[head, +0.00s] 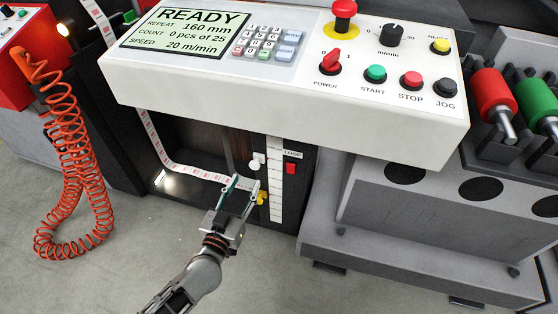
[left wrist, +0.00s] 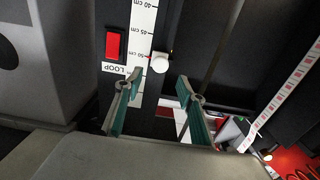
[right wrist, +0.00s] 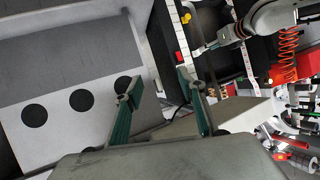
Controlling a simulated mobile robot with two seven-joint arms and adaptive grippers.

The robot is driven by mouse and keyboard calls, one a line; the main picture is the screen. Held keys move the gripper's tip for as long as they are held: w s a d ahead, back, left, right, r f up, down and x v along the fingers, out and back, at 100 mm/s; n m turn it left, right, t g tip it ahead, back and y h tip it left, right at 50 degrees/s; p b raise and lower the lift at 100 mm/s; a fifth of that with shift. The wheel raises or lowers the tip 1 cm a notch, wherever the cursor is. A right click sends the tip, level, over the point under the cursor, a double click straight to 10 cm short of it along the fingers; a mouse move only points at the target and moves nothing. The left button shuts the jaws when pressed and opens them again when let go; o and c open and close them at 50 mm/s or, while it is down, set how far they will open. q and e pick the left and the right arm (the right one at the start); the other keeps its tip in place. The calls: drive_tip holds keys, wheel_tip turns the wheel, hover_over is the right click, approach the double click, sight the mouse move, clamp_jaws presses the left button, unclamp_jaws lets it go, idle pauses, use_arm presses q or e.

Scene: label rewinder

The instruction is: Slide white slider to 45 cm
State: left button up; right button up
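The white slider (head: 257,160) is a round knob beside the vertical LOOP scale (head: 275,190) on the machine's dark front. In the left wrist view the white slider (left wrist: 160,63) stands near the 50 cm mark of the scale (left wrist: 144,30). My left gripper (head: 242,183) is open and empty, just below the slider in the head view. In the left wrist view its fingertips (left wrist: 160,80) lie either side of the slider's line, apart from it as far as I can tell. My right gripper (right wrist: 157,88) is open and empty, away from the scale.
A red button (head: 291,168) sits beside the scale, and a yellow knob (head: 262,198) shows close to the left gripper. The white control panel (head: 300,95) overhangs the slider. A printed label web (head: 195,172) runs to the left. A coiled orange hose (head: 75,150) hangs farther left.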

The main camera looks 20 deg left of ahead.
sight(254, 166)
use_arm(q)
drive_tip(key=w, duration=0.2)
drive_tip(key=w+b, duration=0.1)
drive_tip(key=w, duration=0.4)
drive_tip(key=shift+d+f+b, duration=0.2)
drive_tip(key=shift+f+b, duration=0.05)
drive_tip(key=shift+b, duration=0.1)
drive_tip(key=shift+w+r, duration=0.1)
drive_tip(key=shift+w, duration=0.55)
drive_tip(key=shift+w+r, duration=0.1)
drive_tip(key=shift+w, duration=0.1)
use_arm(e)
drive_tip(key=a, duration=0.1)
drive_tip(key=a+m, duration=0.1)
drive_tip(key=s+m, duration=0.1)
drive_tip(key=shift+a+f+y, duration=0.3)
drive_tip(key=shift+a+f, duration=0.05)
drive_tip(key=shift+a, duration=0.05)
